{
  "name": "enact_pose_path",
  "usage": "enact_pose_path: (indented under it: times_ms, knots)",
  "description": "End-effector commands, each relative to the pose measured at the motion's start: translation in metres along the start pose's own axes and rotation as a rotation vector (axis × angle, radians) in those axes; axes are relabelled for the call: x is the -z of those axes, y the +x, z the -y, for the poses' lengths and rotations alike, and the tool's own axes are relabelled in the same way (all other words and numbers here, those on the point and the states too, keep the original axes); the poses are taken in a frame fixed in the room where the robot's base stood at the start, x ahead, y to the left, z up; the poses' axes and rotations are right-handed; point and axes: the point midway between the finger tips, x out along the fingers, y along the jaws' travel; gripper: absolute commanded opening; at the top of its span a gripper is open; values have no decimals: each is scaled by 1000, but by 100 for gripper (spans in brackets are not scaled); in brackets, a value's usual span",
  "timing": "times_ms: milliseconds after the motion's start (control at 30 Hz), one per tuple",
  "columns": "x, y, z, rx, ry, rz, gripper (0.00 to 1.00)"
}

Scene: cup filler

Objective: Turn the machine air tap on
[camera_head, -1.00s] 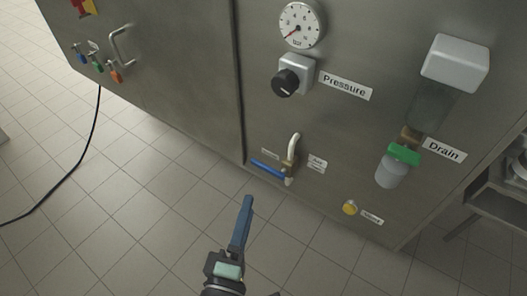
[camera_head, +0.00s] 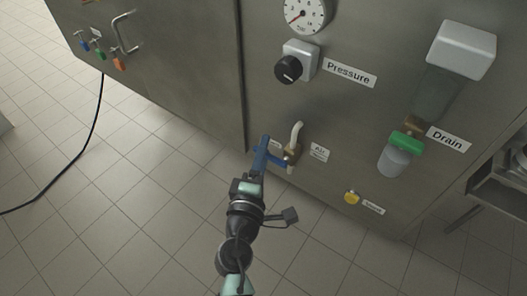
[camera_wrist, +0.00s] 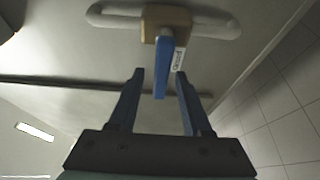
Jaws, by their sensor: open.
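The air tap has a blue lever handle (camera_wrist: 162,68) on a brass valve body (camera_wrist: 165,20), with a pale bent pipe (camera_head: 297,131) on it. A small label reading "Air" (camera_head: 320,152) is to its right. The handle points toward my gripper in the wrist view. My gripper (camera_wrist: 158,76) is open, its two blue fingers on either side of the handle's end, with gaps visible on both sides. In the head view my gripper (camera_head: 262,146) covers part of the handle.
On the steel machine panel are a pressure gauge (camera_head: 305,13), a black pressure knob (camera_head: 288,69), a drain with a green tap (camera_head: 407,143), and a yellow button (camera_head: 351,198). A black hose (camera_head: 92,140) runs to the floor on the left. The tiled floor (camera_head: 130,215) is clear.

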Motion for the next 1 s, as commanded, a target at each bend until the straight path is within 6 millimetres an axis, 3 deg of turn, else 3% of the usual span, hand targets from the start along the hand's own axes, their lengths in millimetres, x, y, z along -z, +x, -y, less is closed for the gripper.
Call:
enact_pose_path:
  times_ms: [267,533,1000]
  knots:
    - [0,1,0,0,0,1,47]
    - [0,1,0,0,0,1,0]
    - [0,0,0,0,-1,1,0]
